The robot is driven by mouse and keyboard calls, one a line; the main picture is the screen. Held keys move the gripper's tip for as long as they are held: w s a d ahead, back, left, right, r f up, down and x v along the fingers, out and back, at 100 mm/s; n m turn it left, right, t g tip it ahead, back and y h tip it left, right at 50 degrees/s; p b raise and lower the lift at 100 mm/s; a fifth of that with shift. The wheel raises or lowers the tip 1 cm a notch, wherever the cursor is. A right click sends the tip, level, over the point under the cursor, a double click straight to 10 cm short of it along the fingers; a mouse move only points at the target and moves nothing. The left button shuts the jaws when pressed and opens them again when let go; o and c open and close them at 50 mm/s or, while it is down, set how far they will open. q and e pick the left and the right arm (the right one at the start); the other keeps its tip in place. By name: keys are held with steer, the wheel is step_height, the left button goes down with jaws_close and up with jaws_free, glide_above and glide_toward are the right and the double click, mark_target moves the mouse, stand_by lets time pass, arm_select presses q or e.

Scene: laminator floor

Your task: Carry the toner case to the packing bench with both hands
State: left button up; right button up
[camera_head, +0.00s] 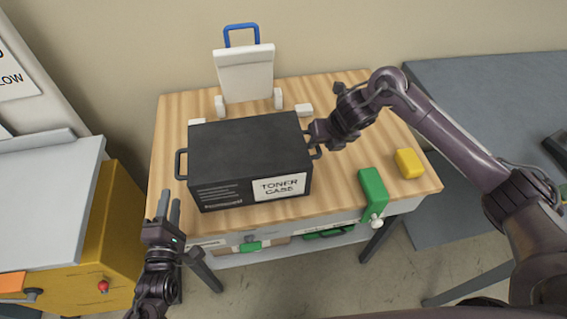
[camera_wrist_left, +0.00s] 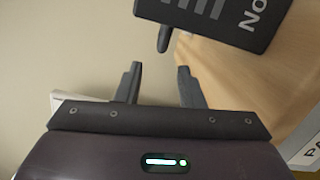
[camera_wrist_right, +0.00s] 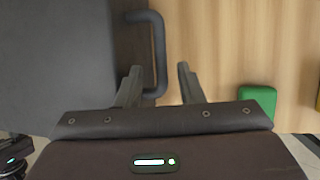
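The black toner case (camera_head: 245,150), with a white label on its front, sits on a wooden-topped table (camera_head: 340,190). It has a handle at each end. My left gripper (camera_head: 169,208) is open and empty, in front of and below the left handle (camera_head: 181,164). In the left wrist view the case (camera_wrist_left: 225,18) is ahead of the open fingers (camera_wrist_left: 158,85). My right gripper (camera_head: 317,140) is at the right handle; in the right wrist view its fingers (camera_wrist_right: 158,85) are apart, with the handle (camera_wrist_right: 158,50) reaching between them. Contact is not clear.
A white stand (camera_head: 245,75) with a blue handle is behind the case. A grey table (camera_head: 490,100) stands at right, and a yellow cabinet (camera_head: 110,230) at left.

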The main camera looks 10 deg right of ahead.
steer(key=v, duration=0.8)
steer(key=shift+r, duration=0.3)
steer(key=shift+s, duration=0.15)
